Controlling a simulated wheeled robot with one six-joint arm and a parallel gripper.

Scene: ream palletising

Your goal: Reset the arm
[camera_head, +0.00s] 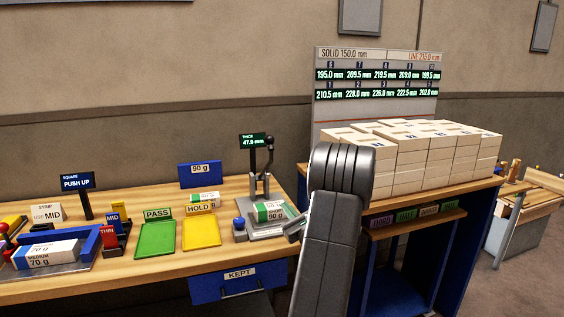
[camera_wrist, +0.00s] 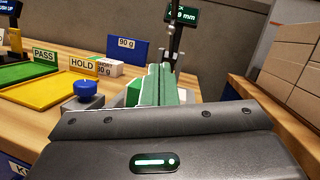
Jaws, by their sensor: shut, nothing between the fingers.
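My arm rises in the middle of the head view, in front of the gap between the wooden bench and the ream stand. My gripper (camera_wrist: 162,85) shows in the wrist view with its green-edged fingers together and nothing between them. In the head view the gripper (camera_head: 295,230) is mostly hidden behind my arm, close to the right end of the bench. A 90 g ream (camera_head: 268,211) lies on the thickness gauge (camera_head: 262,228), just left of my gripper. The gauge display (camera_head: 252,141) reads about 47.9 mm.
A green PASS tray (camera_head: 156,239) and a yellow HOLD tray (camera_head: 201,232) lie on the bench, with another ream (camera_head: 205,197) behind HOLD. A blue knob (camera_wrist: 86,89) stands near the gripper. Stacked white reams (camera_head: 440,160) fill the stand at right. A 70 g ream (camera_head: 45,254) lies far left.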

